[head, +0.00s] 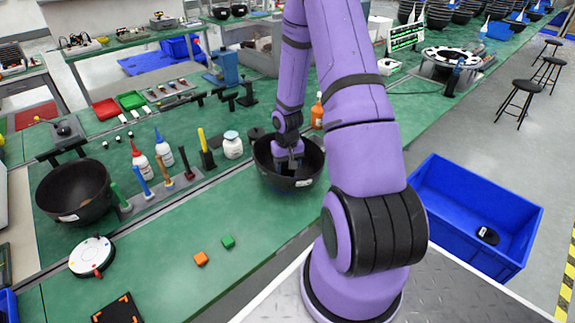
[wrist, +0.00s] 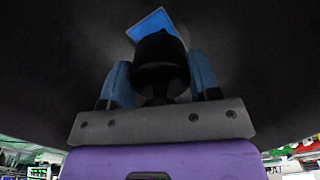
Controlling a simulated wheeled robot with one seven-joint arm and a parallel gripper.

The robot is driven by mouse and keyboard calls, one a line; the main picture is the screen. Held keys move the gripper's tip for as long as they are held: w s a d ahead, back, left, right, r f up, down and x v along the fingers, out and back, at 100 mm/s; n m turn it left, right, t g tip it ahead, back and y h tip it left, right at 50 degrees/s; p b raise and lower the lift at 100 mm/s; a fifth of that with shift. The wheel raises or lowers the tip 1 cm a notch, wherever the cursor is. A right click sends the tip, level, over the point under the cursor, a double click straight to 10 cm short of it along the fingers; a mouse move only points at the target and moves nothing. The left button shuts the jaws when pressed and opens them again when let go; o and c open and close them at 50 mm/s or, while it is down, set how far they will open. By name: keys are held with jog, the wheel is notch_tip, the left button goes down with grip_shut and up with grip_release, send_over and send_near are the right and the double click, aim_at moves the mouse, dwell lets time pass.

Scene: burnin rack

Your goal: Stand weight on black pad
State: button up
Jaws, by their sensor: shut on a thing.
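My gripper (head: 288,163) is down inside a black bowl (head: 270,178) on the green bench. In the wrist view its two blue fingers (wrist: 160,82) are shut on a dark, rounded weight (wrist: 160,52). The bowl's dark inside fills most of that view, with a blue square (wrist: 150,22) behind the weight. In the head view the weight is mostly hidden by my gripper and the bowl wall. The black pad (head: 118,310) with orange corner marks lies flat at the bench's lower left, far from my gripper, with nothing seen on it.
A white round dial (head: 92,254) and another black bowl (head: 75,192) stand left. Bottles and a tool rack (head: 160,192) line the bench. A blue bin (head: 470,215) stands at right.

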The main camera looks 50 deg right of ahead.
jog(key=o, duration=1.5)
jog(key=shift+f, duration=0.1)
jog(key=shift+c, duration=0.2)
notch_tip(320, 180, up, 12)
jog(key=shift+r, duration=0.1)
jog(key=s+a+r+n+t+h, duration=0.1)
jog(key=s+a+r, duration=0.1)
jog(key=a+r, duration=0.6)
jog(key=s+a+r+n+t+h, duration=0.15)
jog(key=a+r, duration=0.35)
jog(key=r, duration=0.8)
jog(key=s+a+r+n+t+y, duration=0.1)
jog(key=s+a+r, duration=0.4)
jog(key=s, duration=0.3)
jog(key=s+a+r+n+t+y, duration=0.1)
jog(key=s+a+r, duration=0.4)
jog(key=s, duration=0.2)
jog(key=shift+s+n+t, duration=0.35)
jog(key=shift+s, duration=0.05)
jog(key=shift+y, duration=0.25)
